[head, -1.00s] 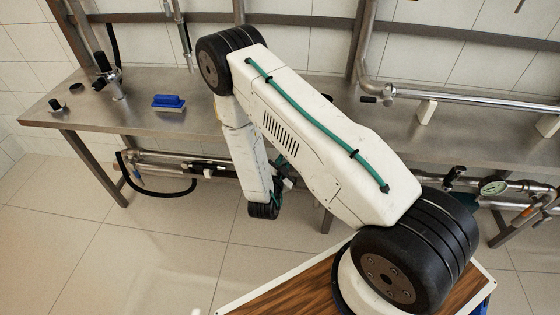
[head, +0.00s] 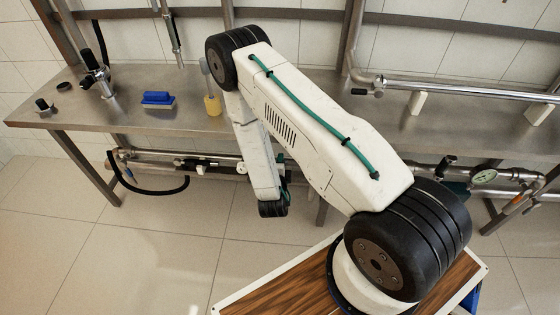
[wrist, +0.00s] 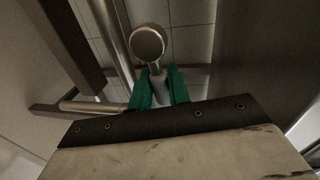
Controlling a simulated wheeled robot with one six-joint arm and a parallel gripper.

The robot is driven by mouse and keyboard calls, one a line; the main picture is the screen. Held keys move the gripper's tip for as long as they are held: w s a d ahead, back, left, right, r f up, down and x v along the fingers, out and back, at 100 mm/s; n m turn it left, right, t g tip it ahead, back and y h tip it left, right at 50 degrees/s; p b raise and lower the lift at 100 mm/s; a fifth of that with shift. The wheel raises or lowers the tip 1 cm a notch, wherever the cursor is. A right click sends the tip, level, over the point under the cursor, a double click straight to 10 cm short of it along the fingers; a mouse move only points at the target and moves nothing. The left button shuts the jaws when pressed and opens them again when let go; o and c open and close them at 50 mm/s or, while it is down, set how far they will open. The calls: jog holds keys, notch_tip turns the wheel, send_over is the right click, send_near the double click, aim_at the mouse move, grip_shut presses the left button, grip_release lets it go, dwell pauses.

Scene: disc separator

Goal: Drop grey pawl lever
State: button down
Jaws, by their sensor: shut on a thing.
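In the wrist view, my gripper (wrist: 159,84) shows as two green fingers beyond a dark mounting plate. They are shut on the narrow stem of the grey pawl lever (wrist: 147,44), whose round metallic end faces the camera. The lower part of the stem is hidden between the fingers. In the head view, my arm folds down in front of the steel bench, and its wrist hangs below the bench's front edge. The fingers and the lever cannot be made out clearly there.
The steel bench (head: 205,120) carries a blue brush (head: 158,98), a yellow-based tool (head: 212,105) and a tap (head: 97,75). Pipes (head: 200,157) run below it, with a gauge (head: 484,176) at right. The tiled floor (head: 150,240) at left is clear.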

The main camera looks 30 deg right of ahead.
jog(key=shift+f+m, duration=0.25)
jog(key=shift+m, duration=0.15)
dwell(0.3)
jog(key=c, duration=1.4)
grip_release()
jog(key=v, duration=0.8)
jog(key=shift+d, duration=0.15)
